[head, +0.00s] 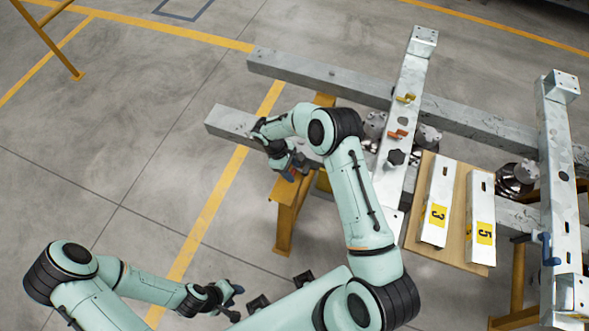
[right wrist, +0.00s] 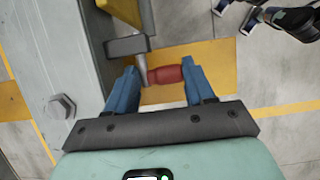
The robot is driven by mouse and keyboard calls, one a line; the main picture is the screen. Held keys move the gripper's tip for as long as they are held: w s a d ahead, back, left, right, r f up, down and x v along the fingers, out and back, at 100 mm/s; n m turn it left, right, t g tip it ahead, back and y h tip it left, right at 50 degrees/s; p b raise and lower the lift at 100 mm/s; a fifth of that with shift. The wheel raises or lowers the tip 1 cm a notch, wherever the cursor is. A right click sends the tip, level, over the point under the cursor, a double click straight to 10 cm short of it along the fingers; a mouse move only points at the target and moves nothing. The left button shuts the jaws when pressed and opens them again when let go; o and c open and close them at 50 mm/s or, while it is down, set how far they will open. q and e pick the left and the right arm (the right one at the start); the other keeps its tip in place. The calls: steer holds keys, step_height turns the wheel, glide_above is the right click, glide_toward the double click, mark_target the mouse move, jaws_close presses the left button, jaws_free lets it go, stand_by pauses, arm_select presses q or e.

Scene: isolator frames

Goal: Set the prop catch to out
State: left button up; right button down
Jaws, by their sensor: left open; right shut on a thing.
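A red handle (right wrist: 165,75) on a grey metal pin and bracket (right wrist: 126,46) stands beside the pale steel beam (right wrist: 62,75) in the right wrist view. I take it for the prop catch. My right gripper (right wrist: 166,84) has its blue fingers on both sides of the red handle and is shut on it. In the head view my right gripper (head: 292,168) is at the near beam's left end, above the yellow stand, and mostly hides the handle. My left gripper (head: 236,302) is open and empty, low over the floor at the bottom left.
Long steel beams (head: 320,72) cross the frame. A crossbar (head: 407,88) carries a yellow lever (head: 405,98), an orange lever (head: 397,134) and a black knob (head: 396,157). A board (head: 458,250) holds white parts marked 3 and 5. A yellow stand (head: 285,215) supports the frame.

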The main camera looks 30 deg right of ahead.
steer(key=shift+s+a, duration=0.1)
steer(key=shift+a, duration=0.45)
steer(key=c, duration=0.6)
jaws_free()
steer(key=shift+a, duration=0.1)
steer(key=shift+d, duration=0.25)
steer(key=shift+r, duration=0.1)
steer(key=v, duration=1.3)
steer(key=shift+r+p, duration=0.15)
steer(key=shift+p, duration=0.15)
